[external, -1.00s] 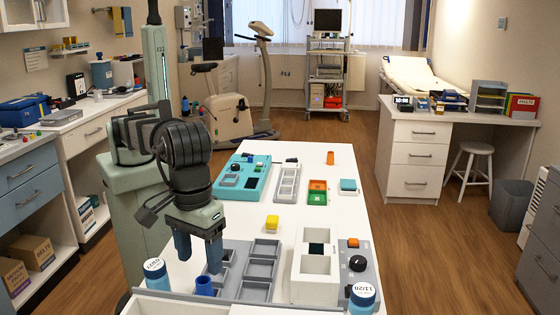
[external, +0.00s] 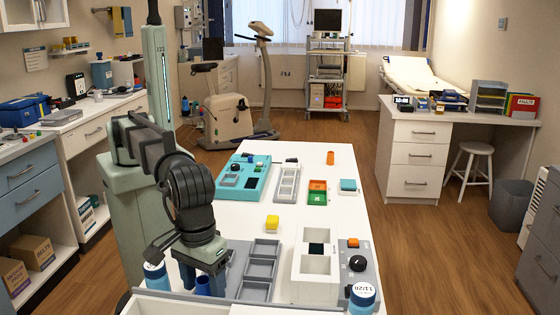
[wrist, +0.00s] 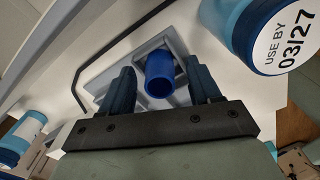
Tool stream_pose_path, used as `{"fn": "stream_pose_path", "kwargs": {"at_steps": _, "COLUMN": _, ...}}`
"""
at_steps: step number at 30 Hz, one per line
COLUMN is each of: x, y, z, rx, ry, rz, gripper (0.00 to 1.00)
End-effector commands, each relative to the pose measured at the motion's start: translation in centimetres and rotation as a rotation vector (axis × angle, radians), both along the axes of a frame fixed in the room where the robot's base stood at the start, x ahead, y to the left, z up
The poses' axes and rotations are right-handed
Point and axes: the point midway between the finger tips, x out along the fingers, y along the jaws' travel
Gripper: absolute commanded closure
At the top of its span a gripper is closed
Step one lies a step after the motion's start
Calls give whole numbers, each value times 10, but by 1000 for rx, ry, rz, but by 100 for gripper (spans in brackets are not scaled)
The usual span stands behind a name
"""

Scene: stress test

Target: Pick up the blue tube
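The blue tube (wrist: 160,76) stands in a grey slotted tray, its dark open top facing up in the wrist view. It also shows in the external view (external: 203,287) at the tray's near left, partly hidden by my gripper. My gripper (wrist: 161,86) is open, with one finger on each side of the tube. A gap shows between each finger and the tube in the wrist view. In the external view my gripper (external: 203,282) is low, with its fingers at the tube's height.
A blue jar with a white label (wrist: 270,35) stands close beside the tray, near my gripper. Another labelled jar (external: 362,297) is at the table's near right. A white two-well block (external: 316,262) is to the right.

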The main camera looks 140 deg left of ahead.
Motion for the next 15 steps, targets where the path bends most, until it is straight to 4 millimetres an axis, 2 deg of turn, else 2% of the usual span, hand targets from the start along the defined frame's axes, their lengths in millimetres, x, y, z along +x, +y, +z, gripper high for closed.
{"fn": "stream_pose_path", "kwargs": {"at_steps": 2, "x": 0, "y": 0, "z": 0, "rx": 0, "ry": 0, "rz": 0, "gripper": 46}}
{"fn": "stream_pose_path", "kwargs": {"at_steps": 15, "x": 0, "y": 0, "z": 0, "rx": 0, "ry": 1, "rz": 0, "gripper": 88}}
